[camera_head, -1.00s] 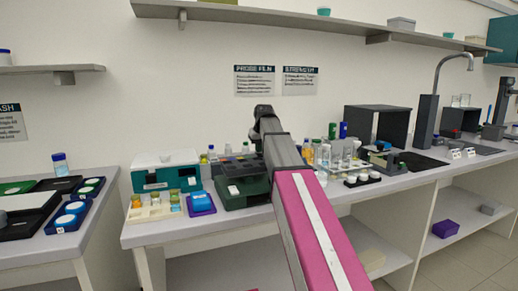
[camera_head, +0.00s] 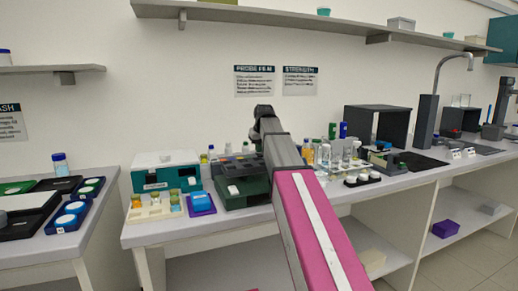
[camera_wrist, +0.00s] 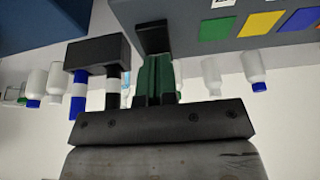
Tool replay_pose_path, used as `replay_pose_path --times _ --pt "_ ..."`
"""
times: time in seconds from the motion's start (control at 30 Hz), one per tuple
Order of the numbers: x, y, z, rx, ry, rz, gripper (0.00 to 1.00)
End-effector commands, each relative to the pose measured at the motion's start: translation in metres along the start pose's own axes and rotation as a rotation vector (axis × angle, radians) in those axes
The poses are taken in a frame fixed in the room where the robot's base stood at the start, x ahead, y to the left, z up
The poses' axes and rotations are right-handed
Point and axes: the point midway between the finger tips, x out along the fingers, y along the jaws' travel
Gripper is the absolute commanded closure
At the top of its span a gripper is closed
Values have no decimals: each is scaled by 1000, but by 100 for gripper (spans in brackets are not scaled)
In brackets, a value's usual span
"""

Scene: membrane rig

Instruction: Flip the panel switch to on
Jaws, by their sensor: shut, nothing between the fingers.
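A dark green unit (camera_head: 245,188) with a small white block on its front stands on the middle bench, partly behind my arm. In the wrist view, the grey underside or face of a panel (camera_wrist: 215,22) carries green, yellow and blue squares along the top right. My gripper (camera_wrist: 155,62) shows as two green-and-dark fingers pressed together, with nothing seen between them. A black piece (camera_wrist: 152,37) lies at the fingertips, close to the panel's edge. I cannot tell whether it is the switch or whether it is touched. My arm hides the gripper in the head view.
A teal and white box (camera_head: 165,172), a beige rack (camera_head: 153,208) and a blue block on a purple tray (camera_head: 202,203) sit left of the unit. Bottles and a black tray of white cups (camera_head: 362,179) stand to the right. A shelf (camera_head: 300,20) hangs above.

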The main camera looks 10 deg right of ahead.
Motion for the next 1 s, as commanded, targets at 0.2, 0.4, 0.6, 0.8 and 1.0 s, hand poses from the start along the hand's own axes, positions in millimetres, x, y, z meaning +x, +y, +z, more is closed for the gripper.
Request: replay_pose_path --times 0.2,0.4,0.6,0.8,1.0 --pt "8 -1 2 0 -5 -4 100" --pt "4 -2 11 0 -8 -5 100" --pt "0 -2 20 0 -14 -4 100" --pt "0 -1 22 1 -14 -2 100" --pt "-3 -1 20 1 -13 -1 100"
